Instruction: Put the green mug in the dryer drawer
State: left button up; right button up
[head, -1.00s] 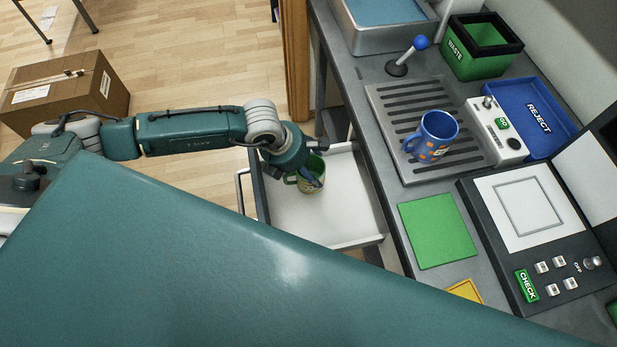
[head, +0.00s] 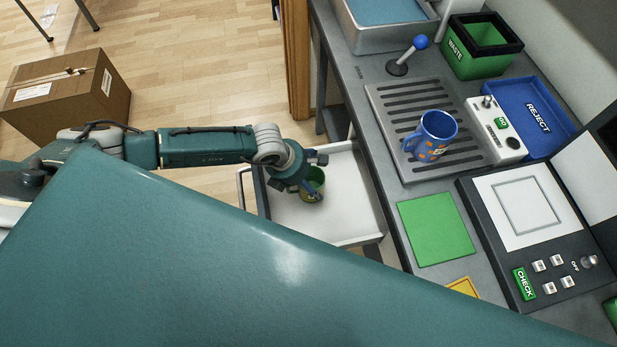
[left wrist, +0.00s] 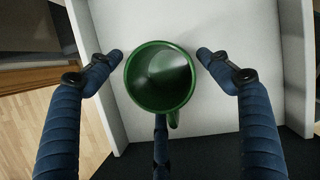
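The green mug (head: 317,178) stands in the open white drawer (head: 345,215), partly hidden by my left gripper (head: 308,180). In the left wrist view the mug (left wrist: 160,78) shows from above, its inside empty and its handle toward the bottom of the picture. The left gripper's fingers (left wrist: 160,57) are spread on both sides of the mug, with gaps to its rim. Another finger shows below the mug, near the handle; whether it touches cannot be told. My right gripper is in neither view.
A blue patterned mug (head: 431,136) stands on the slatted tray (head: 395,100). The counter also holds a green mat (head: 437,228), a waste bin (head: 481,45), a blue reject tray (head: 530,113) and a check panel (head: 490,245). The drawer's right part is clear.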

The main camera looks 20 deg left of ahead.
pick_arm(q)
jog(key=shift+r, duration=0.15)
jog(key=b+v, duration=0.1)
jog(key=v, duration=1.1)
dwell(0.4)
